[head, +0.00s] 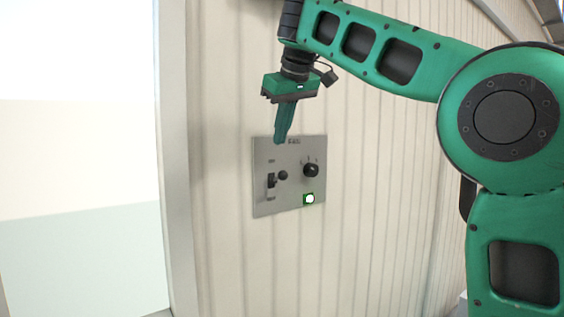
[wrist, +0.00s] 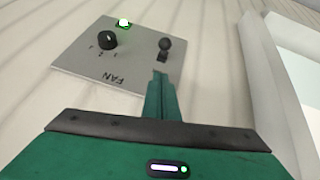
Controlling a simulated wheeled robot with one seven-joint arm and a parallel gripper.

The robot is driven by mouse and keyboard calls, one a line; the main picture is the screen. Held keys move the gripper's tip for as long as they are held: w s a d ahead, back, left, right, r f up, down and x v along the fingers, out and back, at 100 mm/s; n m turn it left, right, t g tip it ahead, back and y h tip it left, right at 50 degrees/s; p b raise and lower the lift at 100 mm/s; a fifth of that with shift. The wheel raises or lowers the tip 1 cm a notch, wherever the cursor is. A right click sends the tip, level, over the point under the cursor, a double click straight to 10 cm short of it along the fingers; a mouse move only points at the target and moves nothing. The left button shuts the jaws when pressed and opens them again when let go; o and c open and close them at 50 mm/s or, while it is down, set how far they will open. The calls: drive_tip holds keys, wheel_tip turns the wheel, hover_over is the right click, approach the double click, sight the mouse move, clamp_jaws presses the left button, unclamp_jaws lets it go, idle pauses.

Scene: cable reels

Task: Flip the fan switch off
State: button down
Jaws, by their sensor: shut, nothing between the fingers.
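The grey fan panel (head: 289,190) is on the ribbed wall, and it also shows upside down in the wrist view (wrist: 78,60), where its label reads FAN. The fan switch (head: 282,175) is a dark lever with a ball end, at the left of the panel; it also shows in the wrist view (wrist: 164,45). Whether it is up or down is hard to tell. My gripper (head: 280,141) is shut and empty, pointing down near the panel's top edge. Its fingertips (wrist: 160,74) appear apart from the lever, on the label side of it.
A black rotary knob (head: 311,170) sits right of the switch, with a lit white button in a green frame (head: 309,199) below it. A pale frame post (head: 174,160) stands left of the panel. The wall below the panel is clear.

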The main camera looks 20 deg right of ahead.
sight(282, 173)
drive_tip(key=shift+x, duration=1.6)
drive_tip(key=shift+s+d+f, duration=0.15)
drive_tip(key=shift+f, duration=0.8)
drive_tip(key=shift+s+d+f, duration=0.15)
drive_tip(key=shift+f, duration=0.75)
